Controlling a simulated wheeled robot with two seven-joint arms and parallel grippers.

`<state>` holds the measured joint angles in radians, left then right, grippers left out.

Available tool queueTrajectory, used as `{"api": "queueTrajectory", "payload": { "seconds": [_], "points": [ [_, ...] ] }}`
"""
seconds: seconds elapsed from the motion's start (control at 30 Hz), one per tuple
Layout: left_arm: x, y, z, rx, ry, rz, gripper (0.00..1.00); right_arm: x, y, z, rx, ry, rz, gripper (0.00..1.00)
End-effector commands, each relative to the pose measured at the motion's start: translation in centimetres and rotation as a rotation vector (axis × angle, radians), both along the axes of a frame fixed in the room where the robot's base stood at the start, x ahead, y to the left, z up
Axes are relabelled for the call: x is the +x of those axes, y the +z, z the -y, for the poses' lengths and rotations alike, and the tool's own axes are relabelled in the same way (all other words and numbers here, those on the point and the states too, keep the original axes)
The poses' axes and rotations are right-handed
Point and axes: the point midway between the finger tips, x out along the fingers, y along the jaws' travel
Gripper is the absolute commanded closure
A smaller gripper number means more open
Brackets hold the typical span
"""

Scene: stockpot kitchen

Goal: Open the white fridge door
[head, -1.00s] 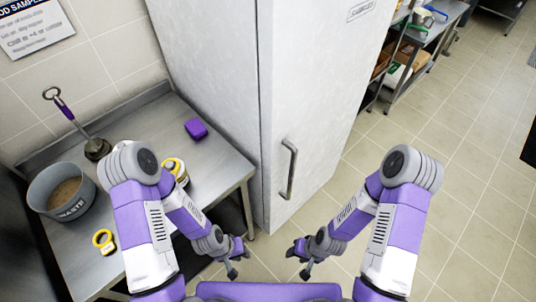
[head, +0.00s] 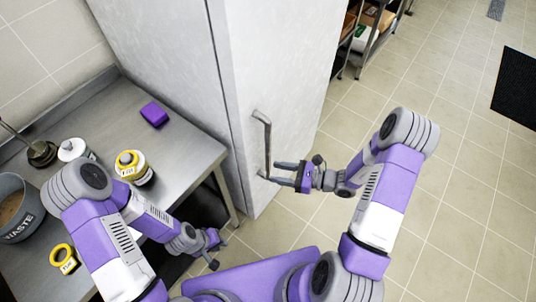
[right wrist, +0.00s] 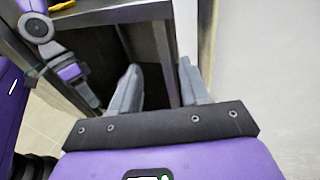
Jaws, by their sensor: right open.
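The white fridge door (head: 285,75) is closed and carries an upright metal bar handle (head: 266,140) near its left edge. My right gripper (head: 268,171) is open, with its fingers pointing left at the lower end of the handle. Whether they touch it, I cannot tell. In the right wrist view the two grey fingers (right wrist: 158,85) are apart, with the pale door (right wrist: 265,60) to the right; I cannot make out the handle there. My left gripper (head: 214,251) hangs low beside the steel table, away from the door; its jaws are too small to read.
Shelving (head: 365,45) stands behind at the right.

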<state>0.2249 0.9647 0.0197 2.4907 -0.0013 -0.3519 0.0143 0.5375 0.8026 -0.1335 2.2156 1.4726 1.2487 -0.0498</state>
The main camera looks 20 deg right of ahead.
Motion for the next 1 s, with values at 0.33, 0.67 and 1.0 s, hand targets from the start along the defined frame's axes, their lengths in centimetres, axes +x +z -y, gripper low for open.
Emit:
{"api": "queueTrajectory", "payload": {
  "seconds": [0.33, 0.67, 1.0],
  "points": [
    [0.0, -1.0, 0.0, 0.000, 0.000, 0.001, 0.74, 4.3, 2.0, 2.6, 0.102, -0.192, 0.086, 0.54],
    [0.0, -1.7, 0.0, 0.000, 0.000, 0.001, 0.74, 7.4, 1.9, -1.2, 0.100, -0.189, 0.084, 0.54],
    [0.0, -1.8, 0.0, 0.000, 0.000, 0.000, 0.74, 8.1, 2.0, -1.9, 0.098, -0.191, 0.082, 0.54]
  ]
}}
